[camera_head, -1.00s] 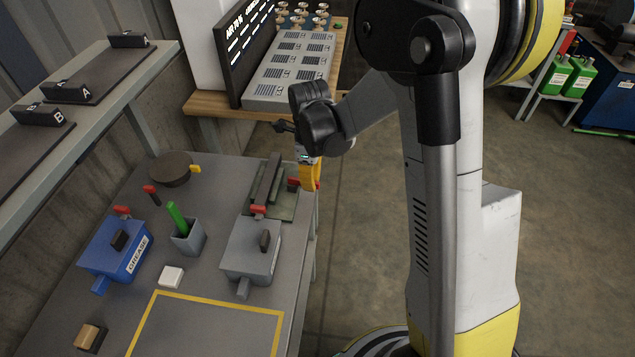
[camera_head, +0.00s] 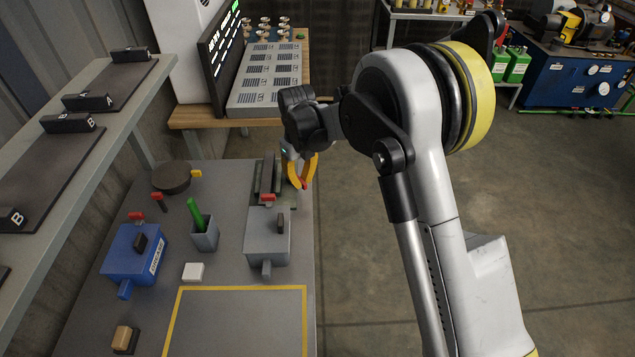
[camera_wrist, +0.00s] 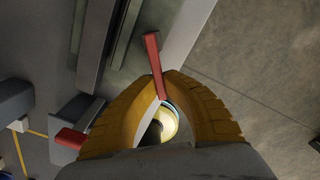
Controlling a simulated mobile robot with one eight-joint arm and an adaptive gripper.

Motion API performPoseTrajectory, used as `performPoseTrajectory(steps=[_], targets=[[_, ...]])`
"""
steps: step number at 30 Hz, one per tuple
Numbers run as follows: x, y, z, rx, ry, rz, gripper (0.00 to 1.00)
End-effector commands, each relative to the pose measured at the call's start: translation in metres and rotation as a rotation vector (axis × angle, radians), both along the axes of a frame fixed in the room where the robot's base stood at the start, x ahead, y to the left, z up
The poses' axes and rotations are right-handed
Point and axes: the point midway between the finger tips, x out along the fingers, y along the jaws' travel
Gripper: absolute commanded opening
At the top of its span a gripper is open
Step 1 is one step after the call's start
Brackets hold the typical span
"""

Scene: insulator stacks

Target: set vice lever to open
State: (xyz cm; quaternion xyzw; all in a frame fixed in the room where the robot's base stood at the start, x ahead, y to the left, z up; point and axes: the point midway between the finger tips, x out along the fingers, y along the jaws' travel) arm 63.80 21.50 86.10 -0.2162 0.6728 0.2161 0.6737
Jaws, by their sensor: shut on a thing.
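The vice (camera_head: 267,172), a dark long-barred fixture, stands near the right edge of the grey bench. In the wrist view its dark bars (camera_wrist: 122,35) run along the upper left. A red lever (camera_wrist: 154,62) sticks out beside it, over the bench edge. My gripper (camera_head: 301,186) has yellow fingers and is at the vice's right side. In the wrist view my gripper (camera_wrist: 163,82) is shut on the red lever, its fingertips pressing from both sides. The lever's upper end shows beyond the tips; its pivot is not clear.
A grey box (camera_head: 267,240) with a red handle stands just in front of the vice. A blue box (camera_head: 132,255), a grey cup (camera_head: 204,235) and a white block (camera_head: 193,271) are to the left. A yellow-outlined area (camera_head: 245,325) is bare. Open floor lies right of the bench.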

Motion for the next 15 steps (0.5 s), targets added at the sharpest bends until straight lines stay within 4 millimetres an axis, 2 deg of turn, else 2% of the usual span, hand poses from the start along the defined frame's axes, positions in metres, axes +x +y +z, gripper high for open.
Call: performPoseTrajectory(steps=[15], targets=[[0.0017, 0.0035, -0.0005, -0.001, 0.003, -0.117, 0.00]])
